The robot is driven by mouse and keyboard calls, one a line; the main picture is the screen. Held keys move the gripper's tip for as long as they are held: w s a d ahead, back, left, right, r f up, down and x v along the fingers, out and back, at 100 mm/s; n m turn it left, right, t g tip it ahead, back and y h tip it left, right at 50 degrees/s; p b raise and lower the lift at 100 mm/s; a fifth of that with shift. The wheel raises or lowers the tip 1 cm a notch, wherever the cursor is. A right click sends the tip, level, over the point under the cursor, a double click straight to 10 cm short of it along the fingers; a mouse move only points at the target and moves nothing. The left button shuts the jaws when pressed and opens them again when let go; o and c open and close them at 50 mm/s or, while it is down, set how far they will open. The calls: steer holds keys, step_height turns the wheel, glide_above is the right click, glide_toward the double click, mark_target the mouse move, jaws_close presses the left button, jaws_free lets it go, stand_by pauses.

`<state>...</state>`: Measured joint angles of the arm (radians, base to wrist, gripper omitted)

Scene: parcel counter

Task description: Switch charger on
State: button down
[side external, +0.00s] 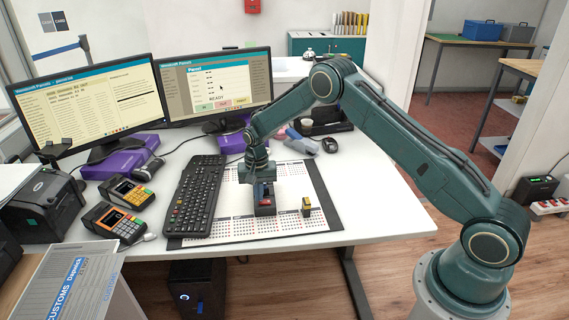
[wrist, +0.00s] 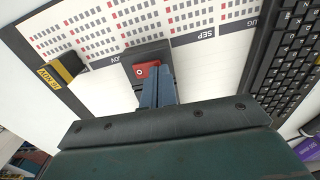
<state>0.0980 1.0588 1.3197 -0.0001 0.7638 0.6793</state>
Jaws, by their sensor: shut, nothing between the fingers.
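A small dark box (side external: 265,208) with a red rocker switch stands on the calendar desk mat; I take it for the charger. In the wrist view the red switch (wrist: 146,70) shows a small round white mark on its visible face, and the dark housing (wrist: 143,53) surrounds it. My gripper (side external: 264,188) points down at the box from above. Its bluish fingers (wrist: 157,88) are shut with nothing between them, and their tips are at or just over one end of the switch. I cannot tell whether they touch it. The fingers hide part of the switch.
A yellow-and-black block (side external: 306,207) stands on the mat (side external: 285,222) right of the box. A black keyboard (side external: 194,195) lies to the left. Card terminals (side external: 114,222) and two monitors (side external: 228,85) stand farther left and back. The desk's right front is clear.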

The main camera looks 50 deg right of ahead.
steer(key=shift+f, duration=0.4)
stand_by(0.4)
step_height(320, 180, up, 8)
stand_by(6.8)
